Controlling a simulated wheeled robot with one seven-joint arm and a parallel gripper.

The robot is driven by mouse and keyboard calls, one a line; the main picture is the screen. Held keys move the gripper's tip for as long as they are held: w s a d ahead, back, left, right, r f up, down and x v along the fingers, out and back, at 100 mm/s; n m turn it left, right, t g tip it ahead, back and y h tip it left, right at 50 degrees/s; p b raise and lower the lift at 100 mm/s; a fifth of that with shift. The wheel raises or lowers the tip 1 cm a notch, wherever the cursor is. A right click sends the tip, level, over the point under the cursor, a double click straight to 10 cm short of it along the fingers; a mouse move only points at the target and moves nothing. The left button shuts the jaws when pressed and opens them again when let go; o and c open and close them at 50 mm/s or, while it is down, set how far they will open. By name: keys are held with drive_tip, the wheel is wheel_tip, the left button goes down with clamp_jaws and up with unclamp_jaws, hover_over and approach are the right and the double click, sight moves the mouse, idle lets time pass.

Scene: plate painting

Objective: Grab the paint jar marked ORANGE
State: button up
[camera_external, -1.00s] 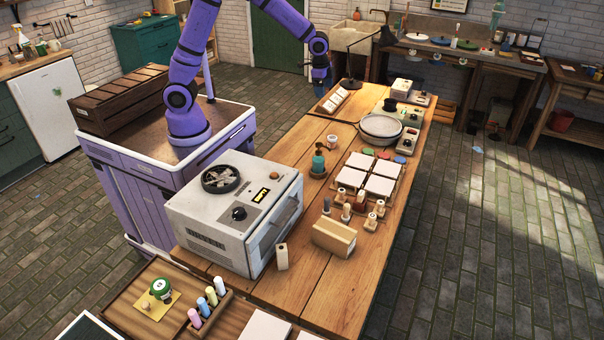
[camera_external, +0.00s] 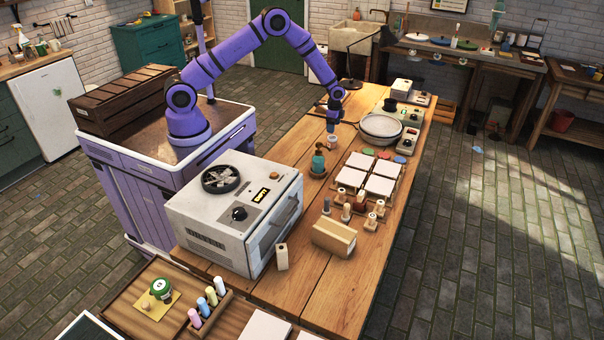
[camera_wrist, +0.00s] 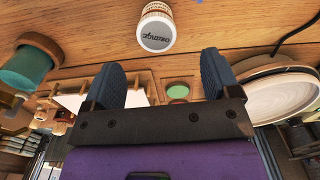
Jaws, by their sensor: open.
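The paint jar marked ORANGE (camera_wrist: 156,28) stands at the top middle of the wrist view, with a pale grey lid bearing dark letters and a white, orange-patterned side. In the external view the small white jar (camera_external: 332,142) is on the wooden table just below my gripper (camera_external: 333,126). In the wrist view my gripper (camera_wrist: 160,82) has its two blue-grey fingers spread apart with nothing between them. The jar lies beyond the fingertips, roughly in line with the gap, and apart from them.
A teal pot (camera_wrist: 28,66) stands left of the jar. A round pale wheel or basin (camera_wrist: 285,95) is at the right, with a black cable (camera_wrist: 298,32) nearby. White tiles (camera_external: 374,175) and coloured discs (camera_external: 384,154) lie on the table. A white kiln-like box (camera_external: 235,210) stands nearer the camera.

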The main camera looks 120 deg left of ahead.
sight(332, 137)
drive_tip(key=f, duration=1)
drive_tip(key=shift+d, duration=0.2)
drive_tip(key=shift+r, duration=0.1)
drive_tip(key=c, duration=1.1)
